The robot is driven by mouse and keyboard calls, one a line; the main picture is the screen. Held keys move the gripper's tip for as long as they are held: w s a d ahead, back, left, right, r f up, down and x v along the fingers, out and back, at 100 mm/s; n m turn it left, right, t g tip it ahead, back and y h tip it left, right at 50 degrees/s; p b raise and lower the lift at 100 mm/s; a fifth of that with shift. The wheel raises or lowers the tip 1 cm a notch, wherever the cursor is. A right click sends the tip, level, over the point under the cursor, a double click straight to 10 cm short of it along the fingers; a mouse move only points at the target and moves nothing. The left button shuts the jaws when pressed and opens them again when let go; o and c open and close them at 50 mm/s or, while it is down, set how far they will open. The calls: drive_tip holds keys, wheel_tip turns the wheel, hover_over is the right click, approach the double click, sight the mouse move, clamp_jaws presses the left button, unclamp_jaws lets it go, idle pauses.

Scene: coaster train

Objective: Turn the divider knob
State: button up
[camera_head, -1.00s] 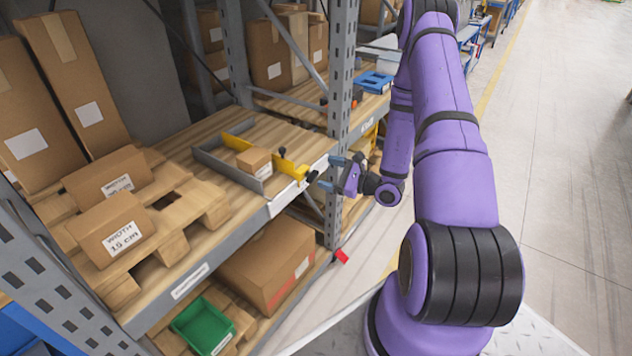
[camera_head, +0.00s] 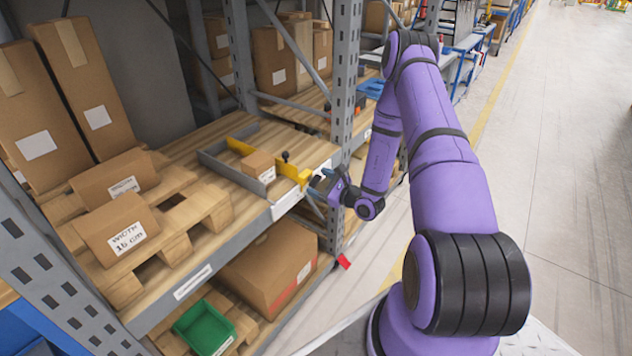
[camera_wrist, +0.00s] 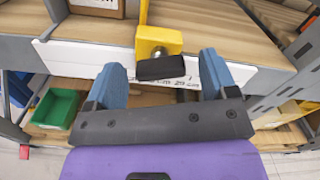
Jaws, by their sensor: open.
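The divider (camera_head: 240,146) is a yellow bar running back across the wooden shelf, with a yellow end block (camera_head: 296,174) at the shelf's front edge. A small black knob stands on top near the front (camera_head: 285,156). In the wrist view, a dark, flat divider knob (camera_wrist: 160,69) sticks out from the yellow block (camera_wrist: 158,40). My gripper (camera_wrist: 160,62) is open, with one blue finger on each side of this knob in the picture and gaps between. In the head view my gripper (camera_head: 318,181) is at the shelf edge and hides the front knob.
A grey rail (camera_head: 232,170) and a small carton (camera_head: 258,163) lie beside the divider. Cartons on a pallet (camera_head: 190,215) fill the left of the shelf. A green bin (camera_head: 204,328) is below.

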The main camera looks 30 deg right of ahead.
drive_tip(key=shift+x, duration=0.85)
drive_tip(key=c, duration=0.9)
drive_tip(key=shift+c, duration=0.2)
